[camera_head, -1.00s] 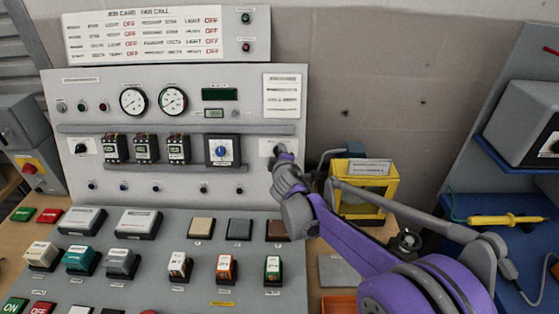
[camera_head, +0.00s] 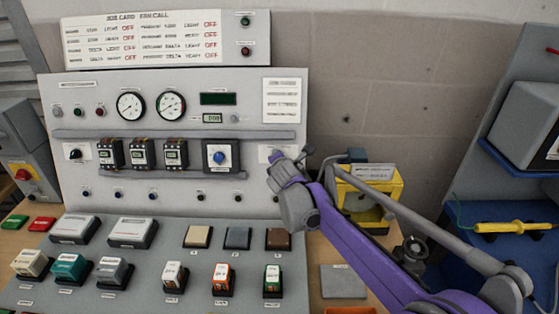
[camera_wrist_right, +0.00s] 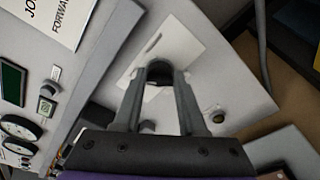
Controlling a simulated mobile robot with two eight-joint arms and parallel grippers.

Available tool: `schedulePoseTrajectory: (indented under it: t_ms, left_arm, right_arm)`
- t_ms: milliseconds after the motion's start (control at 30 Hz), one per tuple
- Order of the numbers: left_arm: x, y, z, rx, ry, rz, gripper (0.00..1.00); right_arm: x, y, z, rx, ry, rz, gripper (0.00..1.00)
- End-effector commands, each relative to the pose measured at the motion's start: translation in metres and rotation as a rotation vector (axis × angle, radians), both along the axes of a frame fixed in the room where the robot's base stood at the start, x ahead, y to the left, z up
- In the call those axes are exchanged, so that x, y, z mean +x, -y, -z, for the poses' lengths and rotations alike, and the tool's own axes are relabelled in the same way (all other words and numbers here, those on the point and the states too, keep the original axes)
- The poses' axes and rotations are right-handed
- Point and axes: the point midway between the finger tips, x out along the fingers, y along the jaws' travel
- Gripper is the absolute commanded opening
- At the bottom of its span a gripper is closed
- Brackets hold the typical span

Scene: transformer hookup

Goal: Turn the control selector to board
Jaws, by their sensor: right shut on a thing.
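A dark selector knob (camera_wrist_right: 158,73) sits on a white plate (camera_wrist_right: 185,47) at the right end of the grey control panel. My right gripper (camera_wrist_right: 160,92) is shut on this knob, one finger on each side. In the head view the right gripper (camera_head: 276,160) reaches the panel and hides the knob, while part of the white plate (camera_head: 265,150) shows. The plate's lettering and the knob's setting cannot be read. My left gripper is not in view.
A black selector (camera_head: 74,152) and a blue-knobbed selector (camera_head: 219,156) sit further left on the panel. A yellow box (camera_head: 385,190) stands right of the panel, close behind my right arm. A sloped desk with several coloured switches (camera_head: 197,237) lies below.

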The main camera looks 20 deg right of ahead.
Motion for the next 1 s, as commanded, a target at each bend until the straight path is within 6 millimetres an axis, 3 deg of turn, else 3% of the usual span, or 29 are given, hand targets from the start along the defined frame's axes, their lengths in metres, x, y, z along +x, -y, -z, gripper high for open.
schedulePoseTrajectory:
  t_ms: [767,800,967,1000]
  left_arm:
    - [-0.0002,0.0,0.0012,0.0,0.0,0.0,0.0]
    - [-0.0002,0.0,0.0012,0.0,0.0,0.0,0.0]
    - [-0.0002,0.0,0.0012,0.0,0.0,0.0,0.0]
    - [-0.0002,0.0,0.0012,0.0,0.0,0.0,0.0]
  right_arm:
    - [0.0006,0.0002,-0.0012,-0.097,-0.045,-0.039,0.0]
    - [0.0006,0.0002,-0.0012,-0.097,-0.045,-0.039,0.42]
    - [0.0005,0.0001,-0.001,-0.096,-0.045,-0.038,0.71]
    - [0.0005,0.0001,-0.001,-0.096,-0.045,-0.038,0.71]
